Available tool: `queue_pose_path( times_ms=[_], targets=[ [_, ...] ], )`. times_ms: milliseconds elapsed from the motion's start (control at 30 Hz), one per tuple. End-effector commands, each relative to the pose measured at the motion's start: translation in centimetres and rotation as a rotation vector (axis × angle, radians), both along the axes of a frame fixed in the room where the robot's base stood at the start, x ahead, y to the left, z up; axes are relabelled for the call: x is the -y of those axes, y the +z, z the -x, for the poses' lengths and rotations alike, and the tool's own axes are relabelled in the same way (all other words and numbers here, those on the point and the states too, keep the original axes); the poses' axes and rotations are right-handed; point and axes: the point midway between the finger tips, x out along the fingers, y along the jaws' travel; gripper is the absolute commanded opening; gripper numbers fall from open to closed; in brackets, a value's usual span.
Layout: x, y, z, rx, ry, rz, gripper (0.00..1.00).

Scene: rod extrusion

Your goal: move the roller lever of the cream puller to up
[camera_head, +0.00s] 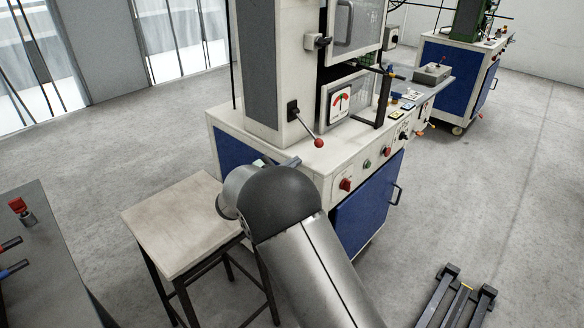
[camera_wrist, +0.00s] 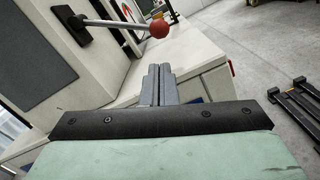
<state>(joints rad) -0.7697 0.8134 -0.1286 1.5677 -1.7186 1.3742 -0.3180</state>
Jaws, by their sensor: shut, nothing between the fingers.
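The cream puller (camera_head: 215,125) is a cream and blue machine with a tall column in the middle of the head view. Its roller lever (camera_head: 319,143) is a thin rod with a red ball, on a black mount on the column's front, and it slopes down to the right. In the wrist view the lever's red ball (camera_wrist: 159,28) is at upper middle, just beyond my gripper. My gripper (camera_wrist: 159,70) is shut and empty, its fingers together, below the ball and apart from it. In the head view my arm mostly hides the gripper; a bit of it (camera_head: 290,162) shows.
A small table (camera_head: 172,215) stands left of the cream puller. A red knob (camera_head: 346,184) and other controls line its front panel. A dark bench (camera_head: 50,255) is at far left. A pallet-jack-like frame (camera_head: 455,300) lies at lower right.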

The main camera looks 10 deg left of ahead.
Motion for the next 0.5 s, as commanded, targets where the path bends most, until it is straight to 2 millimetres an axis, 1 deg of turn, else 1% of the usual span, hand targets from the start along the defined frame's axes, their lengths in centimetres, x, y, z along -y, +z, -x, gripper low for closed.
queue_pose_path(
  times_ms=[33,100,300,500],
  targets=[
    [0.8,0.0,-0.8,0.000,-0.004,0.001,0.00],
    [1.5,0.1,-1.9,0.000,-0.003,0.000,0.00],
    [3.3,0.2,-4.2,0.000,-0.003,-0.002,0.00],
    [3.9,0.3,-5.0,-0.001,-0.001,-0.002,0.00]
  ],
)
